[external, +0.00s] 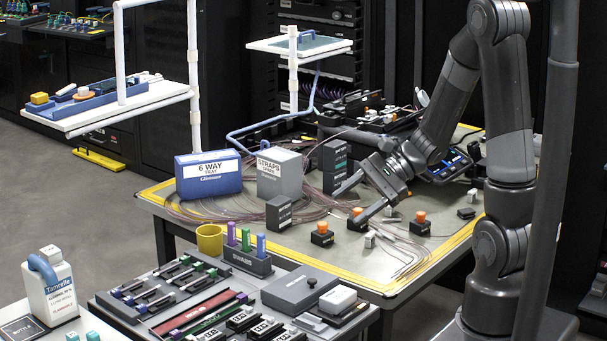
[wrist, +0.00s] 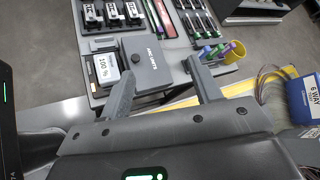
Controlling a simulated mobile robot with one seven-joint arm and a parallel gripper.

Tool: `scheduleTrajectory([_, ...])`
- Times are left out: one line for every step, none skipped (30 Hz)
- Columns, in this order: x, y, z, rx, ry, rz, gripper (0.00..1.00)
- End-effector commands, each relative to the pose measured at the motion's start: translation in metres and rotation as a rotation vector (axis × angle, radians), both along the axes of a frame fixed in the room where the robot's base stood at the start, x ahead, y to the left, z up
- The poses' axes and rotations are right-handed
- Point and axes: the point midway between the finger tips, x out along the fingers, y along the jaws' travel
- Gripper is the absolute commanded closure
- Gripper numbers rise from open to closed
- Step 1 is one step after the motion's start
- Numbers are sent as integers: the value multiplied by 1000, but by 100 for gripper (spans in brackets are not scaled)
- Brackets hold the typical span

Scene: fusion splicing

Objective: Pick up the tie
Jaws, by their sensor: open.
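I cannot make out for certain which item is the tie. Thin pale strands (external: 405,266) lie near the front right of the table, but I cannot tell if one of them is the tie. A grey box labelled STRAPS (external: 279,173) stands on the table. My gripper (external: 361,198) is open above the middle of the table, tilted, with nothing between its fingers. In the wrist view my gripper (wrist: 160,65) spreads its two fingers wide, pointing toward the tool trays.
A blue 6 WAY tray box (external: 208,175) stands left of the STRAPS box. Black blocks with orange caps (external: 322,234) stand around my gripper. A yellow cup (external: 210,240) and a swab holder (external: 247,261) are at the front left. A white shelf (external: 110,108) overhangs the left.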

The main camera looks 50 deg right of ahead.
Motion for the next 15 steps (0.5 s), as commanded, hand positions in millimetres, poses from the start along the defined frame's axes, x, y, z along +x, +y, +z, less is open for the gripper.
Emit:
scheduleTrajectory([9, -12, -11, 59, 32, -85, 42])
scheduleTrajectory([14, -19, -16, 93, 47, -134, 42])
scheduleTrajectory([20, -28, -23, 137, 63, -202, 42])
scheduleTrajectory([25, -36, -29, 168, 76, -252, 42])
scheduleTrajectory([29, -44, -35, 199, 88, -305, 42])
scheduleTrajectory([35, -56, -44, 238, 104, -374, 42])
scheduleTrajectory([38, -65, -50, 266, 114, -428, 42])
scheduleTrajectory([41, -75, -57, 294, 125, -483, 42])
scheduleTrajectory([44, -89, -68, 329, 139, -555, 42])
scheduleTrajectory([46, -99, -75, 354, 149, -609, 42])
scheduleTrajectory([47, -109, -83, 378, 158, -664, 42])
scheduleTrajectory([47, -123, -94, 406, 170, -736, 42])
scheduleTrajectory([47, -133, -102, 426, 177, -786, 42])
scheduleTrajectory([47, -142, -109, 444, 184, -833, 42])
scheduleTrajectory([46, -153, -119, 464, 190, -891, 42])
